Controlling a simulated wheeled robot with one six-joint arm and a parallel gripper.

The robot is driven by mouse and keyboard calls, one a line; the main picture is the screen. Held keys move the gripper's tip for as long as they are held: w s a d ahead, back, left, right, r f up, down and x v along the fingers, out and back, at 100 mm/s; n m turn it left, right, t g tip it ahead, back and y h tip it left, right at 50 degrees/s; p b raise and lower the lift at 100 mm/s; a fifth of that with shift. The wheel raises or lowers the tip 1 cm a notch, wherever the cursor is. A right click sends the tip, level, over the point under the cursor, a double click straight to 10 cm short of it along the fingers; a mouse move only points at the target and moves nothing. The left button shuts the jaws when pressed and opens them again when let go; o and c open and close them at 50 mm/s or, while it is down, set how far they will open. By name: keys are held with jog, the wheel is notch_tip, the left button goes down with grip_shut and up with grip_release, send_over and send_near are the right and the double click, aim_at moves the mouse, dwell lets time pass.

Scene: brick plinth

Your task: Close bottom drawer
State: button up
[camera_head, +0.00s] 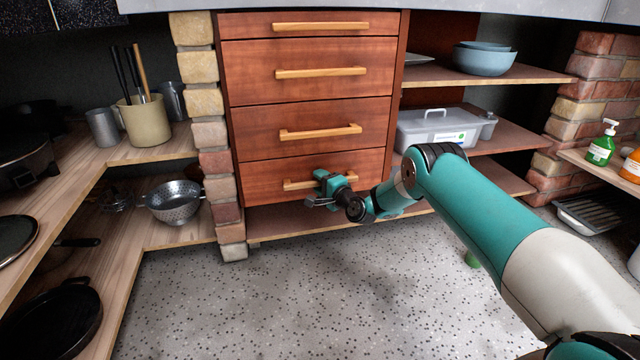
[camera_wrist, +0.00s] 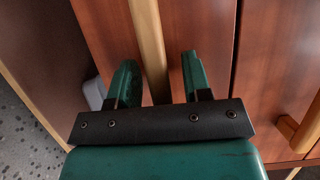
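The bottom drawer (camera_head: 265,178) is the lowest of several reddish-brown wooden drawer fronts in the head view. Its front looks nearly in line with those above; I cannot tell whether it stands out a little. Its pale wooden bar handle (camera_head: 295,184) is partly hidden by my gripper (camera_head: 322,190). In the wrist view, the handle (camera_wrist: 147,35) runs between the two green fingers of my gripper (camera_wrist: 158,64). The fingers are apart, one on each side of the bar, with gaps showing. The handle's near end is hidden behind the gripper's black crosspiece.
A brick pillar (camera_head: 209,130) stands left of the drawers. Right of them, open shelves hold a grey lidded box (camera_head: 437,130) and blue bowls (camera_head: 484,60). A metal colander (camera_head: 174,203) sits on the low left shelf.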

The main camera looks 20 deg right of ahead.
jog(key=p+v, duration=1.7)
jog(key=shift+s, duration=0.2)
